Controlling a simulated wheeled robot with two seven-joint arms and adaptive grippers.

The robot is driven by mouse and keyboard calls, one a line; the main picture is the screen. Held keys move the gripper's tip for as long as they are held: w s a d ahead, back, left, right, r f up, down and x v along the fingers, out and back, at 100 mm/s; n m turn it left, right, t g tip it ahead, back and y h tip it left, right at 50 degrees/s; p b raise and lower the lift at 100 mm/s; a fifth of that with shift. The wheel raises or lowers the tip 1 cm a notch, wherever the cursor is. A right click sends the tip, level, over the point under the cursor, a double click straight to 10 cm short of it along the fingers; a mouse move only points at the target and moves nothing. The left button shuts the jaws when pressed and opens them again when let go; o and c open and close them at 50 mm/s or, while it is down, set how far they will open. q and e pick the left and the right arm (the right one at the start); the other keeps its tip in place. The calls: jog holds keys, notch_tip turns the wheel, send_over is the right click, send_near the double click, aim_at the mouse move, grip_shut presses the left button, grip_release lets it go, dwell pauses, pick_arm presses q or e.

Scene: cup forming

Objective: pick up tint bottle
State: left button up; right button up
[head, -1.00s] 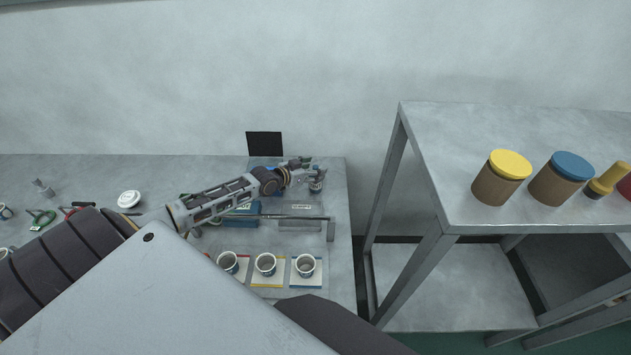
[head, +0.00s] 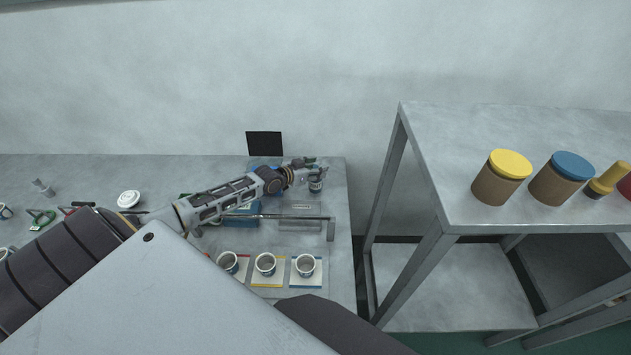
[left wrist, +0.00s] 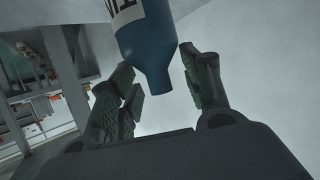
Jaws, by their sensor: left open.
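The tint bottle (left wrist: 144,35) shows large in the left wrist view, with a blue body, a narrower blue neck and a white label with dark letters. In the head view it is small (head: 316,184), near the right end of the far table. My left gripper (left wrist: 163,88) is open, with the bottle's neck end between its two fingers and a gap on the right side. In the head view my left gripper (head: 310,169) is at the bottle. I cannot tell whether a finger touches it. My right gripper does not show.
Several cups, including one (head: 305,265) on a blue-edged card, stand at the table's front. A bar (head: 331,228) and a blue box (head: 241,213) lie below my arm. A dark panel (head: 265,145) stands behind. A higher table (head: 450,150) with lidded jars is at right.

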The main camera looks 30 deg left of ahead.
pick_arm(q)
grip_shut()
jog(key=shift+s+f, duration=0.1)
jog(key=shift+f, duration=0.05)
jog(key=shift+s+d+f, duration=0.1)
jog(key=shift+f, duration=0.05)
jog(key=r, duration=1)
jog(key=shift+w+r, duration=0.2)
jog(key=shift+r, duration=0.1)
dwell(0.3)
